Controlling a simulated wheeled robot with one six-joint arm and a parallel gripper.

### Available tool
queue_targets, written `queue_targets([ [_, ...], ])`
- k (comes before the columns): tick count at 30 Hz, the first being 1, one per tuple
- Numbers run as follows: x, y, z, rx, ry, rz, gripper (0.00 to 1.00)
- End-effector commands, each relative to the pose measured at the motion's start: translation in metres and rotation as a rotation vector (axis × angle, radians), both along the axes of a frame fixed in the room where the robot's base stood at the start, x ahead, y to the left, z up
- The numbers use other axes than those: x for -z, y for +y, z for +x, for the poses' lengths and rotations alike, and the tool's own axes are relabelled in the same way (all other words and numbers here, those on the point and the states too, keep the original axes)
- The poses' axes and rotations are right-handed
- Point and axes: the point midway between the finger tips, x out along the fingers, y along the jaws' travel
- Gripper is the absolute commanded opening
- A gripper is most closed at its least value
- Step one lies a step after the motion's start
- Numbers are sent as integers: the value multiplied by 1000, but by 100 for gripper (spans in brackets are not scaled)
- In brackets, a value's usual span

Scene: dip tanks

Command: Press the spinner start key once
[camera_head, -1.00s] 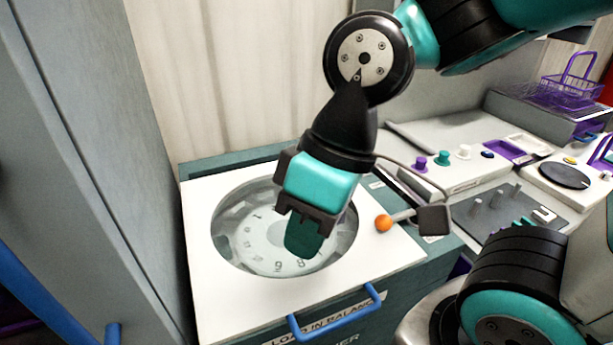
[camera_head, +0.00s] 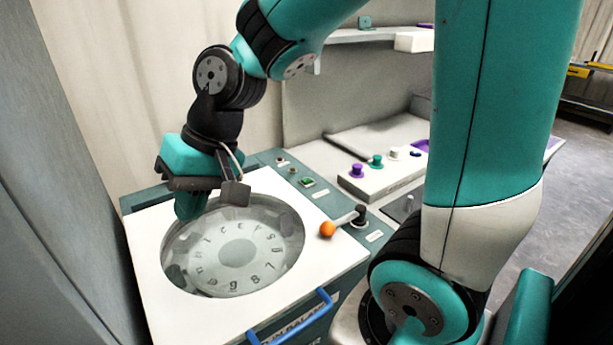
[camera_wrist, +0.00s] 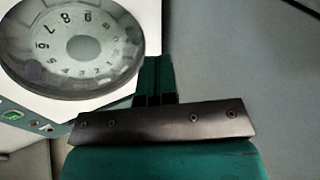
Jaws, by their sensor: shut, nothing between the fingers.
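The spinner is a teal cabinet with a white top (camera_head: 157,285) and a round clear window (camera_head: 237,252) over a numbered dial. A teal panel strip along its back edge carries a lit green square key (camera_head: 307,182) with a pale label beside it. Small round controls (camera_head: 281,162) sit further along the strip. The green key also shows at the left edge of the wrist view (camera_wrist: 13,115). The labels are too small to read. My gripper (camera_head: 190,207) is shut and empty, above the far-left part of the window, left of the green key and apart from it.
An orange ball knob (camera_head: 327,229) on a lever stands at the top's right edge. A blue handle (camera_head: 290,318) is on the front. A white console with purple and teal knobs (camera_head: 357,170) is to the right. A grey wall (camera_head: 60,200) stands close on the left.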

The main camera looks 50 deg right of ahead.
Motion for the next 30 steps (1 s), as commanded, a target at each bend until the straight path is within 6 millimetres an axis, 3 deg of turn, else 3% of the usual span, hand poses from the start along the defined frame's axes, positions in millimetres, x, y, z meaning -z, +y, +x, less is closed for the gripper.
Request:
queue_targets([
  [1,-2,-23,32,176,29,40,0],
  [6,13,-110,114,727,88,201,0],
  [9,28,-171,145,1027,113,311,0],
  [12,47,-237,163,1312,130,430,0],
  [18,85,-350,164,1765,138,665,0],
  [21,99,-386,157,1907,136,754,0],
  [25,110,-411,150,2007,131,825,0],
  [30,114,-419,148,2038,128,849,0],
])
